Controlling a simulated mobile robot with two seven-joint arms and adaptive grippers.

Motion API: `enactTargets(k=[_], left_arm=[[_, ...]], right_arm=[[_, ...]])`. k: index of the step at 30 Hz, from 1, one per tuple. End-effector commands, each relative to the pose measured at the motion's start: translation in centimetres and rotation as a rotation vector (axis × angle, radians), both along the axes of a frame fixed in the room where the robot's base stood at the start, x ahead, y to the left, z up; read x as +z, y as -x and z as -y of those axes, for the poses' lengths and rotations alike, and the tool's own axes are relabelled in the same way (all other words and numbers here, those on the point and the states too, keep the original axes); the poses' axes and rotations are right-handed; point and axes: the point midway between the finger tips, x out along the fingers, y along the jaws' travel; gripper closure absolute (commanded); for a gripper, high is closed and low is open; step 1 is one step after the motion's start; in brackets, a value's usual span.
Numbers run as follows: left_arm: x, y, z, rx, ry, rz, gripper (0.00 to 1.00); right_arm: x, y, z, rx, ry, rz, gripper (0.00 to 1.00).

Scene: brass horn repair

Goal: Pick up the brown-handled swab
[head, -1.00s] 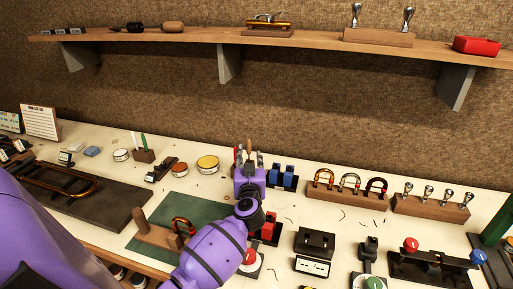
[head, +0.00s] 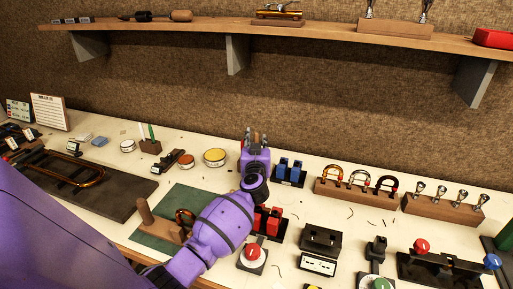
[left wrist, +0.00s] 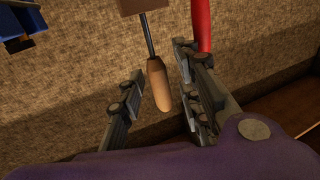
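The brown-handled swab (left wrist: 158,85) shows in the left wrist view, with a thin metal shaft running up to a brown block (left wrist: 142,5). My left gripper (left wrist: 160,65) is open, with one finger on each side of the brown handle and a visible gap beside it. A red handle (left wrist: 203,25) stands just beyond the right-hand finger in the wrist view. My right gripper is not in view.
Blue blocks in a black holder (head: 290,170) stand close to the right of my left gripper. A yellow-lidded tin (head: 215,157) is to its left. Red blocks (head: 269,220) are in front, beside my arm. A wooden shelf (head: 340,38) runs above the bench.

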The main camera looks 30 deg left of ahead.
Motion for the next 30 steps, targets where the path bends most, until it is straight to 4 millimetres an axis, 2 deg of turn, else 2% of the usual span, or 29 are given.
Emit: enactTargets(k=[1,6,17,20,26,27,30], left_arm=[[0.0,0.0,0.0,0.000,0.000,0.000,0.79],[0.0,0.0,0.0,0.000,0.000,0.000,1.00],[0.4,0.0,0.0,0.000,0.000,0.001,1.00],[2.0,0.0,-0.1,0.000,0.000,0.008,1.00],[6.7,0.0,-0.1,0.001,-0.002,0.016,1.00],[7.0,0.0,-0.1,0.000,-0.004,0.013,1.00],[8.1,0.0,0.0,-0.001,-0.003,0.004,1.00]], right_arm=[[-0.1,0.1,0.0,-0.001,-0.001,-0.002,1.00],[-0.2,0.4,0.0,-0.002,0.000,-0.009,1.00],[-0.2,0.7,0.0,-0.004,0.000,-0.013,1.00],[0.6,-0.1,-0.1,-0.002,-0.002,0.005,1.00],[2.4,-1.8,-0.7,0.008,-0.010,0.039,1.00],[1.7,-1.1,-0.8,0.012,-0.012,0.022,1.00],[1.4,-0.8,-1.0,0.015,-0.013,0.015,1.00]])
